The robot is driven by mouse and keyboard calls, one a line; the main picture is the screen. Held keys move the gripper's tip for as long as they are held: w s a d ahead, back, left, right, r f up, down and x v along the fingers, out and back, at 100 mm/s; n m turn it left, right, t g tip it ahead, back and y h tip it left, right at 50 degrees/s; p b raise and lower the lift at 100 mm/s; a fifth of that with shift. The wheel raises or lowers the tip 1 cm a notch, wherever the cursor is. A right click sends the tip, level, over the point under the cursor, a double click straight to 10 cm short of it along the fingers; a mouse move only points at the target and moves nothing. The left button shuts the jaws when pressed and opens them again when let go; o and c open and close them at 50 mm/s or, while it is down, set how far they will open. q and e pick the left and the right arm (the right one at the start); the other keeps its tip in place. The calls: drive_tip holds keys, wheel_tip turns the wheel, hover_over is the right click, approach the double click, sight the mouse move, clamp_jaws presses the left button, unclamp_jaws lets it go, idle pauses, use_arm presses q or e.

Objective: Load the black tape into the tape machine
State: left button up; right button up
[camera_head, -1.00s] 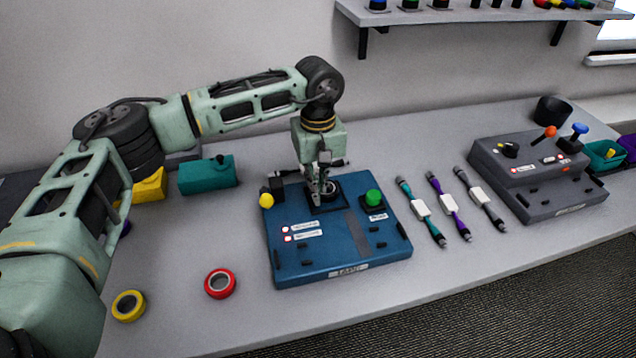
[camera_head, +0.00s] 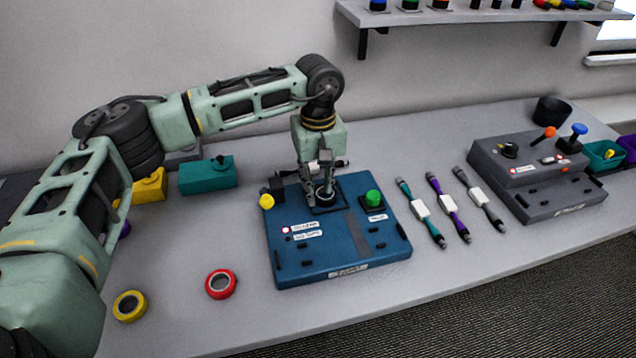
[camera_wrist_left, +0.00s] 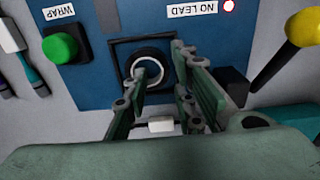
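The black tape (camera_wrist_left: 148,51) is a dark ring with a pale inner core. It sits in the square black-framed recess of the blue tape machine (camera_head: 310,262), seen past my fingers in the left wrist view. My left gripper (camera_wrist_left: 159,62) points down over the recess. Its fingers are apart, with the ring visible between and behind them; whether a fingertip still touches it is unclear. In the head view the left gripper (camera_head: 322,194) hides part of the tape. The machine has a green button (camera_head: 373,198) and a yellow-knobbed lever (camera_head: 266,201). My right gripper is not in view.
A red tape (camera_head: 221,284) and a yellow tape (camera_head: 130,306) lie left of the machine. A teal block (camera_head: 208,176) stands behind left. Three cables (camera_head: 448,207) and a grey machine (camera_head: 530,165) are to the right.

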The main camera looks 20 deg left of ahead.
use_arm(q)
wheel_tip(320, 180, up, 12)
drive_tip(key=b, duration=0.2)
drive_tip(key=shift+r, duration=0.15)
